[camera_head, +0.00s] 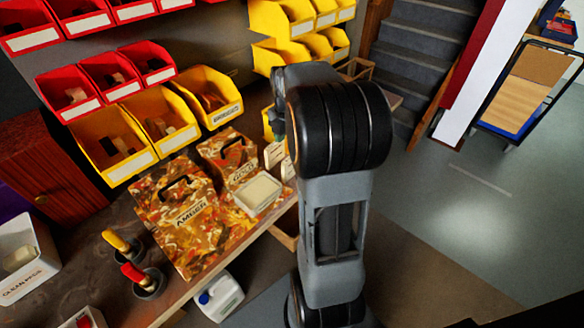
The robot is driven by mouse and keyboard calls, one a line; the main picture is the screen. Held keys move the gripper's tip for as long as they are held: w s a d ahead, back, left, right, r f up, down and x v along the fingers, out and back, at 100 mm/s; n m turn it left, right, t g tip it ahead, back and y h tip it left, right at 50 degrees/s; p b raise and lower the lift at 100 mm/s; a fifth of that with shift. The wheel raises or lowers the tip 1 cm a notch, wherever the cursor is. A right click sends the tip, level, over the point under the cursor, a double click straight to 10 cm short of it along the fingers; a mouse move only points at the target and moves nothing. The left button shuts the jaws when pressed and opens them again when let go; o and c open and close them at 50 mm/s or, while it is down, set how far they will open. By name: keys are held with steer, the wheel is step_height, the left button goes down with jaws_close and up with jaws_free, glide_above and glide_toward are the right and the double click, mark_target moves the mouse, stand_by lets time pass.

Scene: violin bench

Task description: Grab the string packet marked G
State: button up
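No letter G can be read on any packet from here. Two small pale cards or packets, one at the left (273,154) and one beside it (288,169), stand at the bench's right part, just left of my arm. Their marks are too small to read, and I cannot tell whether either is the G packet. My arm's large black and grey links fill the middle of the view and hide part of the bench behind them. My gripper is hidden behind the arm, so its fingers do not show.
Marbled boxes marked AMBER (170,240) and GOLD (222,158) lie on the bench, with a pale block in a white dish (248,206) nearby. Red-handled (135,274) and yellow-handled (115,240) tools stand front left. Yellow bins (128,170) line the back. Open floor (480,220) lies right.

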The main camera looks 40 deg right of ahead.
mark_target(289, 165)
step_height(289, 165, down, 11)
steer(key=shift+d+r+b, duration=0.1)
steer(key=shift+d+b, duration=0.05)
steer(key=shift+b, duration=0.35)
jaws_close()
stand_by(0.5)
